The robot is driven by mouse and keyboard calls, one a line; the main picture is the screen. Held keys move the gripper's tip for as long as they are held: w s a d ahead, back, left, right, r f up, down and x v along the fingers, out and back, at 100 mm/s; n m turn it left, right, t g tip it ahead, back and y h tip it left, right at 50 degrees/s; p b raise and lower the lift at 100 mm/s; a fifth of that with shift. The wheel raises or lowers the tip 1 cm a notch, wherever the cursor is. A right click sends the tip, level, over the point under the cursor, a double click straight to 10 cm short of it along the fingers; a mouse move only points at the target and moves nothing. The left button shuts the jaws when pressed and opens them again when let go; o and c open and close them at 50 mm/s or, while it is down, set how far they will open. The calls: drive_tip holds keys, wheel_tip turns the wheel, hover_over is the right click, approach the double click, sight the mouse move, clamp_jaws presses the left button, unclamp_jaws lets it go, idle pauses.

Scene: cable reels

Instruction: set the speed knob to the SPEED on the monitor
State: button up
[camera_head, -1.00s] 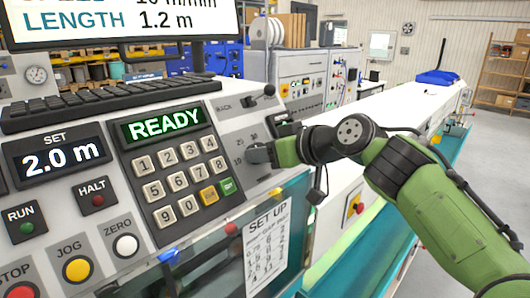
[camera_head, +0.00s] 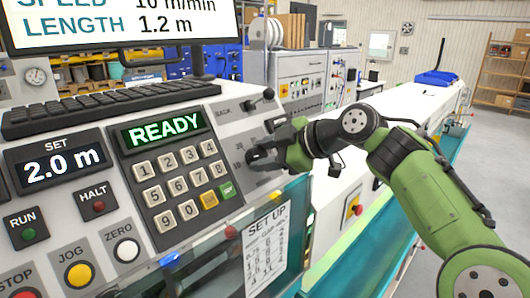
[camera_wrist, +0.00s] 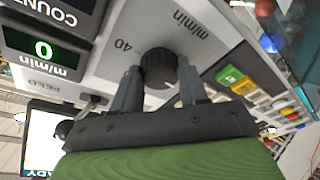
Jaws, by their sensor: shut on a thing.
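The monitor (camera_head: 130,45) in the head view reads SPEED 10 m/min and LENGTH 1.2 m; its top is cut off. The speed knob (camera_wrist: 158,68) is a dark ribbed round knob on the grey panel, marked m/min, with a 40 beside it in the wrist view. My gripper (camera_wrist: 158,78) has one finger on each side of the knob and is shut on it. In the head view my gripper (camera_head: 258,157) covers most of the knob and part of its scale. I cannot tell which mark the knob points at.
A keypad (camera_head: 184,184) with a green READY display lies left of the knob. A lever (camera_head: 258,98) marked BACK is above it. A SET display (camera_head: 61,165) reads 2.0 m. In the wrist view a green display (camera_wrist: 42,50) reads 0, marked m/min.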

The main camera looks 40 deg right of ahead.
drive_tip(key=shift+n, duration=0.5)
drive_tip(key=o, duration=1)
drive_tip(key=shift+o, duration=0.2)
drive_tip(key=p+v, duration=0.3)
drive_tip(key=v, duration=1.3)
drive_tip(key=shift+w+d, duration=0.15)
